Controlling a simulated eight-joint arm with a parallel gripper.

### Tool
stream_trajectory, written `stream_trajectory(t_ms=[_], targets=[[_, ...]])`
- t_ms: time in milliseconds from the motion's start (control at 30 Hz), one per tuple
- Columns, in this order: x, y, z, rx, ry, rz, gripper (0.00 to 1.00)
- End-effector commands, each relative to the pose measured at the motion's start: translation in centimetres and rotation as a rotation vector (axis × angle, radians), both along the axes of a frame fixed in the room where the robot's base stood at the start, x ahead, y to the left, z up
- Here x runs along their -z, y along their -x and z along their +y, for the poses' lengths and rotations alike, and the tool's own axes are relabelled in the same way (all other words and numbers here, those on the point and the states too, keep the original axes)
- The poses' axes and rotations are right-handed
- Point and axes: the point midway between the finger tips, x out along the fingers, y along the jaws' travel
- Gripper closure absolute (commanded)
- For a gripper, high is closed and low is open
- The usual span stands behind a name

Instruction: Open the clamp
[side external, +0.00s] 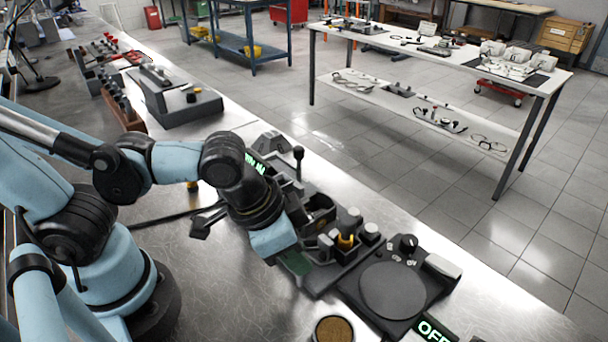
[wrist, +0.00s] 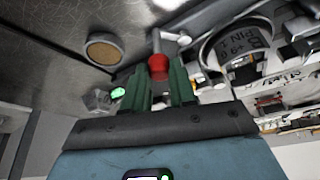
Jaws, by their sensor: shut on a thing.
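In the wrist view, the two green fingers of my gripper (wrist: 158,73) are closed on a red knob (wrist: 159,67). The knob sits at the end of a pale metal shaft, and looks like the handle of the clamp. The rest of the clamp is hard to make out in this view. In the side view, my gripper's light blue body (side external: 273,238) is low over the dark fixture on the bench. The fingertips and the red knob cannot be made out clearly there.
A dark unit with a round plate (side external: 392,290) stands right of my gripper, near a lit OFF sign (side external: 434,330). A brown-topped round container (side external: 333,329) is at the front. Small posts and a yellow-banded part (side external: 346,240) crowd the fixture. A black lever (side external: 298,157) stands behind.

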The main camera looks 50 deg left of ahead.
Motion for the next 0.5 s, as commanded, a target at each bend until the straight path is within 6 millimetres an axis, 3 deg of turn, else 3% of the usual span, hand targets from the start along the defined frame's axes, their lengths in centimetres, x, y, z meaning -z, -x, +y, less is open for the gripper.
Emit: stream_trajectory(t_ms=[500], targets=[[0.04,-0.04,-0.16,-0.040,0.001,0.003,1.00]])
